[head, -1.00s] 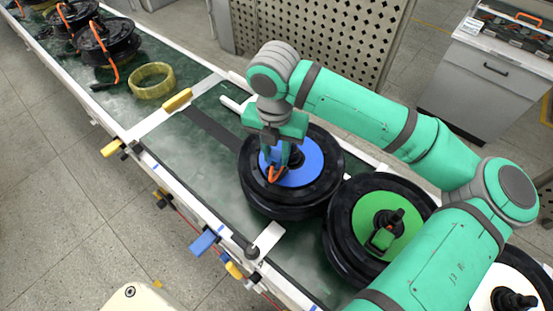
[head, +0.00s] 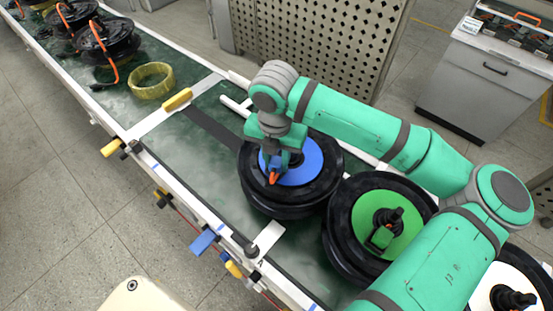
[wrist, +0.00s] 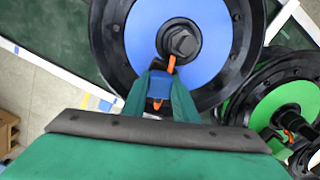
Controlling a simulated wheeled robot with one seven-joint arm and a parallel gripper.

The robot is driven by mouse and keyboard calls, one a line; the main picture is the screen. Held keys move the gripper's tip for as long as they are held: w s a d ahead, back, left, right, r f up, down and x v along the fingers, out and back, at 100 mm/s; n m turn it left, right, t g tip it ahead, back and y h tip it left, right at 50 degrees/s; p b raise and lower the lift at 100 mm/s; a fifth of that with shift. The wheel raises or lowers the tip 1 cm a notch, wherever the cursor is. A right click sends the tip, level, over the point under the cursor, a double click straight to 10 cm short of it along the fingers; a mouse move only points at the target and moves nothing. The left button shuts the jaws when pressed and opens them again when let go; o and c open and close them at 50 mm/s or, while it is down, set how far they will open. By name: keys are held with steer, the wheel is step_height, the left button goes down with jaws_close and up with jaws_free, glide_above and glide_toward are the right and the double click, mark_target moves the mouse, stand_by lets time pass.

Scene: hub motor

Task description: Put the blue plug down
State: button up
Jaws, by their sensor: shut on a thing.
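The blue plug (wrist: 158,86) is between the fingers of my gripper (wrist: 158,98), with an orange part showing at its end. In the head view the plug (head: 275,165) shows only partly, with its orange tip, under my gripper (head: 282,162). My gripper is shut on it, over the blue disc (head: 312,160) of a black wheel (head: 255,195). In the wrist view the plug lies just beside the wheel's dark centre shaft (wrist: 180,42). I cannot tell whether the plug touches the disc.
A wheel with a green disc (head: 372,208) and green plug (head: 381,237) stands close on the right. A white disc (head: 497,290) is partly behind my arm.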

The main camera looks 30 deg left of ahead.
mark_target(276, 162)
steer(key=o, duration=1.1)
steer(key=shift+s+f, duration=0.15)
steer(key=shift+f, duration=0.45)
steer(key=shift+c, duration=0.2)
steer(key=shift+d, duration=0.1)
steer(key=shift+r, duration=0.1)
steer(key=shift+w+r, duration=0.2)
steer(key=shift+r, duration=0.05)
step_height(276, 162, up, 13)
steer(key=shift+s, duration=0.35)
steer(key=shift+f, duration=0.15)
